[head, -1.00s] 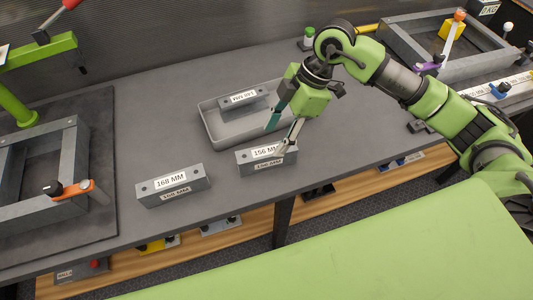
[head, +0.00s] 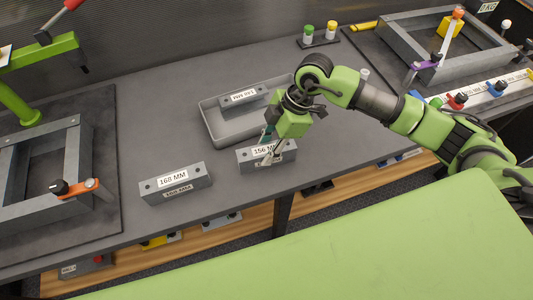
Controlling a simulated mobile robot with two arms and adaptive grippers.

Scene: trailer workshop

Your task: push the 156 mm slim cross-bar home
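The 156 mm cross-bar (head: 286,153) is a grey block with a white label, lying on the grey bench near its front edge. I cannot tell whether the fingers touch or grip the bar. The 168 mm bar (head: 190,184) lies to the left. A third labelled bar (head: 243,96) sits in the grey tray (head: 228,133) behind. My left gripper is not in view.
A grey frame with an orange-handled clamp (head: 80,189) stands on a dark mat at left. Another frame (head: 400,48) with clamps stands at back right. Green and yellow capped bottles (head: 319,33) stand at the back. Bench between is mostly clear.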

